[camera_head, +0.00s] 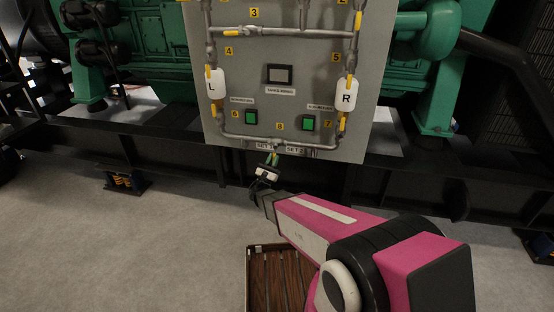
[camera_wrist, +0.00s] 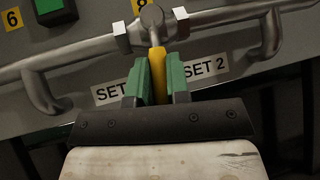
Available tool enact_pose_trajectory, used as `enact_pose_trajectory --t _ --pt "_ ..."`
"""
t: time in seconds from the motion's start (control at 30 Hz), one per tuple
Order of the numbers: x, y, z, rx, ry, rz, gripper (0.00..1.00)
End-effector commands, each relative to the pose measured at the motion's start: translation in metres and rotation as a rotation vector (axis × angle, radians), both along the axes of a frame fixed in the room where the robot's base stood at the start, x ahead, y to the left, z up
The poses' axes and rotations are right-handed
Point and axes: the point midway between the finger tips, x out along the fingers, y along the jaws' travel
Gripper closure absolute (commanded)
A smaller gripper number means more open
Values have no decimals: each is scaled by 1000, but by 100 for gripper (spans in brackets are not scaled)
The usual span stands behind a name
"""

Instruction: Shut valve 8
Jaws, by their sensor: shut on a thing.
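Valve 8 sits in the middle of the bottom pipe of the grey panel, under the yellow 8 label (camera_head: 279,127). In the wrist view its round body (camera_wrist: 152,17) is on the pipe, and its yellow handle (camera_wrist: 157,72) points down from it, across the pipe's line. My gripper (camera_wrist: 160,82) has its green fingers on either side of the handle and is shut on it. In the head view my gripper (camera_head: 272,160) is just below the bottom pipe, and it hides most of the handle there.
The grey panel (camera_head: 290,50) carries other yellow-handled valves, white L (camera_head: 217,84) and R (camera_head: 347,94) canisters and green buttons. The bottom pipe (camera_wrist: 85,55) runs close above my fingers. A brown slatted crate (camera_head: 254,285) stands on the floor below.

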Motion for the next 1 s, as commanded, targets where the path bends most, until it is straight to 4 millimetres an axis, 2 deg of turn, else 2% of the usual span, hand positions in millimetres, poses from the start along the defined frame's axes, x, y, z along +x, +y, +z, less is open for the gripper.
enact_pose_trajectory --t 0.3,0.83,0.87,0.9,0.93,1.0 --pt "-2 0 -1 -109 39 -1 100" --pt "-2 0 -1 -129 45 -2 100" --pt "-2 0 -1 -129 45 -2 77" --pt "-2 0 -1 -129 45 -3 64" --pt "-2 0 -1 -128 45 -2 58" --pt "-2 0 -1 -128 45 -2 58"
